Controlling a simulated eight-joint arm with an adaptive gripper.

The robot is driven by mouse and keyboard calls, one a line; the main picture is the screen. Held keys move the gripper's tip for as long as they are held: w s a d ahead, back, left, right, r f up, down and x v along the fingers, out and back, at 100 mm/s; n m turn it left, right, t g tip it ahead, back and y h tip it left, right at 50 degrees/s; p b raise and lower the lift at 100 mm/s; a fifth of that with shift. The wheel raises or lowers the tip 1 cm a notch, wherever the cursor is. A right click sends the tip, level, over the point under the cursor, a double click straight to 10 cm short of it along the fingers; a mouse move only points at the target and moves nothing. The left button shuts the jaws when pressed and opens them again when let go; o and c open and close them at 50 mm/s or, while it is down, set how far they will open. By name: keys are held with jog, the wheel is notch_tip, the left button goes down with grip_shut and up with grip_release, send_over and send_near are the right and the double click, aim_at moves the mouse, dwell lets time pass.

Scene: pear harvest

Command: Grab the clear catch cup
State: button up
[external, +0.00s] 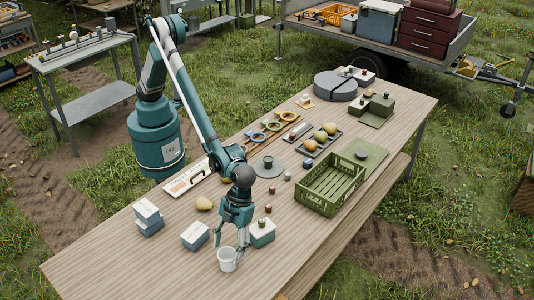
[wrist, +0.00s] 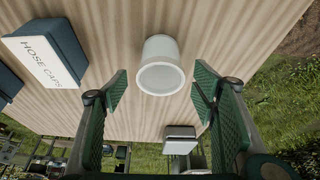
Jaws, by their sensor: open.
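The catch cup (external: 227,260) stands upright near the front edge of the wooden table in the external view, and it looks whitish and translucent. In the wrist view the cup (wrist: 161,66) shows its round rim between and a little beyond my fingers. My gripper (external: 231,238) points down just above and beside the cup, with its fingers spread. In the wrist view my gripper (wrist: 158,90) is open, with green ribbed pads either side of the cup and apart from it. Nothing is held between them.
A box labelled HOSE CAPS (wrist: 45,55) lies left of the cup in the wrist view. In the external view, a lidded box (external: 262,233) stands close right of my gripper, with a white-topped box (external: 195,236) to its left. A green crate (external: 331,187) sits farther right.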

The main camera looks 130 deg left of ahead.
aim_at(227, 256)
jog(key=shift+x, duration=1.65)
jog(key=shift+c, duration=0.2)
jog(key=c, duration=0.9)
